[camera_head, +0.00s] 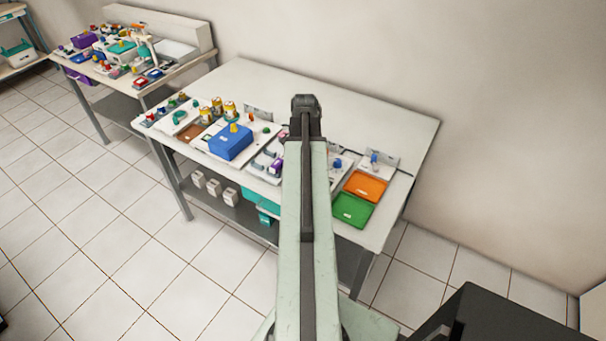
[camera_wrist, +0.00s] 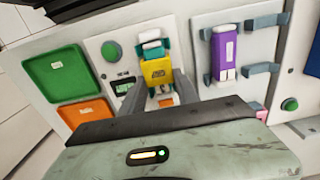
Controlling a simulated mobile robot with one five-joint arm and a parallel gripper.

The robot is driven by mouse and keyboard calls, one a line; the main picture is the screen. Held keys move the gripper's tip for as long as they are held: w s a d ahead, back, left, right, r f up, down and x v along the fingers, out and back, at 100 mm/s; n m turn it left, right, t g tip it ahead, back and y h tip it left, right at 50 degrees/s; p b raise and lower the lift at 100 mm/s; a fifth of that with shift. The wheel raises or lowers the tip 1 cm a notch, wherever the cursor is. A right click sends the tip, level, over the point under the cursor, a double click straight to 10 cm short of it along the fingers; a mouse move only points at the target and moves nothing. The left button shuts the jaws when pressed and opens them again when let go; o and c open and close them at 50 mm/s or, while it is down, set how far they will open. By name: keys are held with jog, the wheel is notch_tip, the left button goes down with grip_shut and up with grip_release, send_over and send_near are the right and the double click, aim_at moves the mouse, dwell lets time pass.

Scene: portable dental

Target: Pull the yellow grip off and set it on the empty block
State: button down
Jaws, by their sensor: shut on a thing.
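The yellow grip (camera_wrist: 158,72) is a small block with a dark label, in the upper middle of the wrist view. Teal parts (camera_wrist: 152,47) adjoin its far end, and an orange piece (camera_wrist: 165,100) shows at its near end. My gripper (camera_wrist: 159,86) is shut on the yellow grip, with grey fingers at its sides. Whether the grip is still seated cannot be told. A purple piece (camera_wrist: 222,52) sits in a grey holder to the right. Bare grey brackets (camera_wrist: 262,68) stand beside it; whether these are the empty block is unclear. In the head view my arm hides the grip.
A green tray (camera_wrist: 62,72) and an orange tray (camera_wrist: 86,114) lie left of the grip, with a green button (camera_wrist: 111,50) between. In the head view a blue box (camera_head: 230,143) stands further left. The table's back strip (camera_head: 380,115) is clear.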

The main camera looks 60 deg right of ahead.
jog(key=shift+r, duration=0.1)
dwell(0.3)
jog(key=shift+r+p, duration=0.35)
jog(key=shift+p, duration=0.05)
jog(key=shift+r+p, duration=1.15)
jog(key=shift+r+p, duration=2)
jog(key=shift+f, duration=0.1)
